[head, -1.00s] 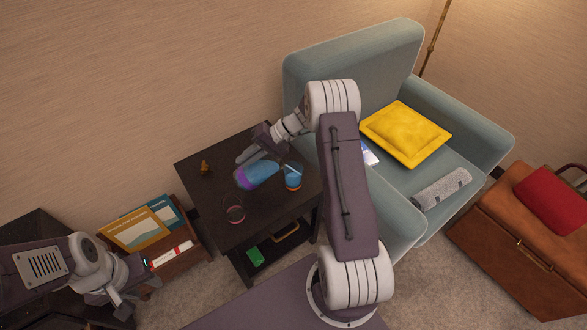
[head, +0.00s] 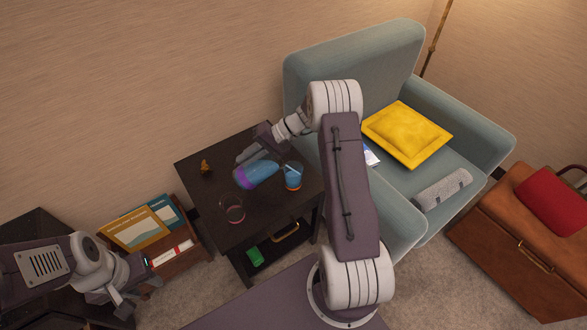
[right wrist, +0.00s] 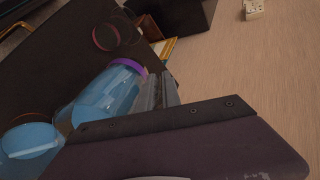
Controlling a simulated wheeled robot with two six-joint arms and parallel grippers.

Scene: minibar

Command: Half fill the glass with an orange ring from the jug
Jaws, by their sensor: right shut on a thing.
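The jug (head: 256,174), see-through with blue liquid and a purple band at one end, is tilted far over above the dark side table. My right gripper (head: 250,152) is shut on it; the jug also shows in the right wrist view (right wrist: 108,92). Its unbanded end is close to the glass with an orange ring (head: 293,178), which stands upright on the table and holds blue liquid. That glass is at the lower left of the wrist view (right wrist: 30,142). I cannot clearly see a stream. My left gripper (head: 122,299) is far from the table; its jaw opening is unclear.
An empty glass with a pinkish-red ring (head: 232,210) stands at the table's front left. A small orange-brown ornament (head: 206,167) is at the back left of the side table (head: 222,177). A blue armchair (head: 340,60) stands close on the right.

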